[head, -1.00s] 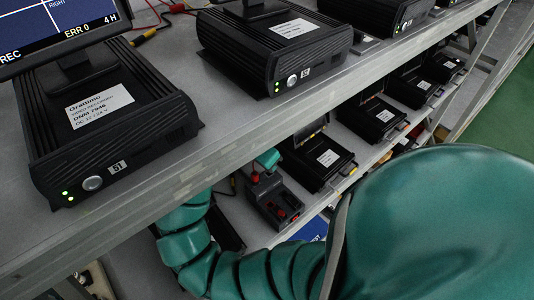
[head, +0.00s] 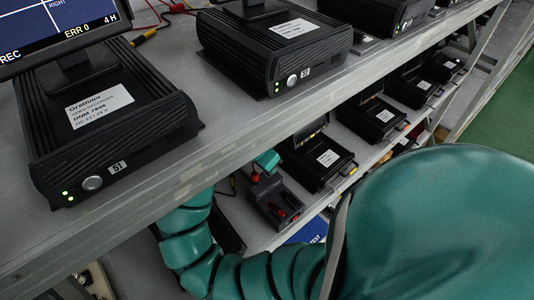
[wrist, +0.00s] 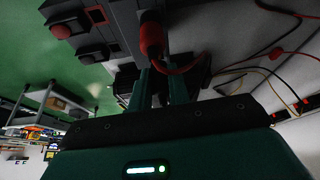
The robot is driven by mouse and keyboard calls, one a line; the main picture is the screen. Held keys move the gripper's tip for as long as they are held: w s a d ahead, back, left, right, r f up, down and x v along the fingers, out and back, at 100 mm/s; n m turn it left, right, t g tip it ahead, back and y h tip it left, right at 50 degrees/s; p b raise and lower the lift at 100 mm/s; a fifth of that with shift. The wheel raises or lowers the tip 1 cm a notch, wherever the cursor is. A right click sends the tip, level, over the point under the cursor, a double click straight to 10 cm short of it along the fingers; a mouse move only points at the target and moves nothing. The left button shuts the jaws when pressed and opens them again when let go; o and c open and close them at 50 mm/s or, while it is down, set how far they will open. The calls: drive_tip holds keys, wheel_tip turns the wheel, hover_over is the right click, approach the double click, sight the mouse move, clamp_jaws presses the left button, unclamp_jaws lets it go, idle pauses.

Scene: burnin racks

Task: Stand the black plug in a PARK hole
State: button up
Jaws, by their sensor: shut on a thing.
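My gripper (wrist: 162,82) is shut on a dark thing between its teal fingers, which looks like the black plug (wrist: 161,66); its outline is hard to make out in the dim wrist view. In the head view the teal fingertips (head: 268,160) show at the back end of a dark grey block (head: 268,192) on the lower shelf. This block also shows in the wrist view (wrist: 118,28), just beyond the fingers. A red plug (wrist: 150,38) with a red lead is close in front of the fingers. The PARK holes and any lettering cannot be made out.
Black recorder units (head: 318,160) line the lower shelf to the right of the block. The upper shelf (head: 235,120) with larger units (head: 108,125) overhangs my arm. A blue label (head: 314,230) is at the shelf front. Loose red, yellow and black leads (wrist: 265,70) lie beside the gripper.

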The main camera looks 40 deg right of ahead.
drive_tip(key=shift+f, duration=0.8)
idle(0.9)
drive_tip(key=o, duration=1.3)
drive_tip(key=shift+r, duration=2.75)
